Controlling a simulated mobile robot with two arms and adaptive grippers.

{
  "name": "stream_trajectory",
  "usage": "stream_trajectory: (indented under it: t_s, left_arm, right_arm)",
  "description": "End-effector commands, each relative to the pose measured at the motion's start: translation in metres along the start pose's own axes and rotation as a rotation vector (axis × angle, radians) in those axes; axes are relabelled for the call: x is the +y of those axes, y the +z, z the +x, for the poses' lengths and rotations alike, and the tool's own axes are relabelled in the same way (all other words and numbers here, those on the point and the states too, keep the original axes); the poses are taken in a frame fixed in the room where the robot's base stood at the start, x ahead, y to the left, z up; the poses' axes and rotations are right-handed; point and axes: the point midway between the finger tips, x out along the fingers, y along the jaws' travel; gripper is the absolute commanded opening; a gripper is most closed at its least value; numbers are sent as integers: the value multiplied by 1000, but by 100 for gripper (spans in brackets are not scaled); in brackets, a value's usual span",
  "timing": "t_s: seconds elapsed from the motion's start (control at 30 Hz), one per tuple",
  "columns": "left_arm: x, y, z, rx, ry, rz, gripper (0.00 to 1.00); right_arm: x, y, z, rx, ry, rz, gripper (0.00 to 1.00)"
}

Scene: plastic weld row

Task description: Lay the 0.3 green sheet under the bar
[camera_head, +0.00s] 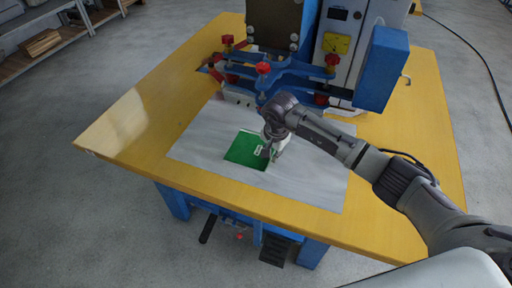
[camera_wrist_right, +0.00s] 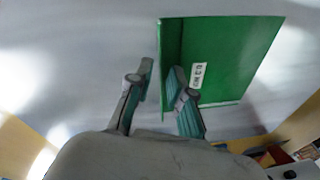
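The green sheet (camera_head: 241,150) lies on the pale grey mat (camera_head: 200,150) in front of the machine. A small white label (camera_wrist_right: 196,76) is on it; its print is too small to read surely. My right gripper (camera_head: 268,153) is low over the sheet's right part in the head view. In the right wrist view its two fingers (camera_wrist_right: 161,68) are apart, with the sheet's near-left edge strip between them; I cannot tell contact. A pale metal bar (camera_head: 238,97) shows low at the machine's front, partly hidden by my right arm. My left gripper is out of view.
The blue welding machine (camera_head: 378,70) with red knobs (camera_head: 263,68) stands at the back of the yellow table (camera_head: 125,130). The mat left of the sheet and the table's left side are clear. Shelves (camera_head: 60,35) stand far left.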

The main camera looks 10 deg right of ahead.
Motion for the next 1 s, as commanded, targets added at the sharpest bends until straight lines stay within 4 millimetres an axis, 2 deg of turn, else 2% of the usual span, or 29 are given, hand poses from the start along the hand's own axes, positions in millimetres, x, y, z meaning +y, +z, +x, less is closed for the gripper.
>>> stream_trajectory:
  t_s: [0.13, 0.37, 0.5, 1.0]
  left_arm:
    - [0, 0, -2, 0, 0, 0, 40]
    - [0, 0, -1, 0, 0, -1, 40]
    - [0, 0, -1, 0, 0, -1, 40]
    - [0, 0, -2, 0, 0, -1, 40]
  right_arm:
    - [-1, 0, 14, -1, -1, 0, 20]
    - [0, 0, 16, 0, -1, 0, 20]
    - [0, 0, 15, 0, -1, 0, 0]
    - [-1, -2, 10, 2, -3, 0, 0]
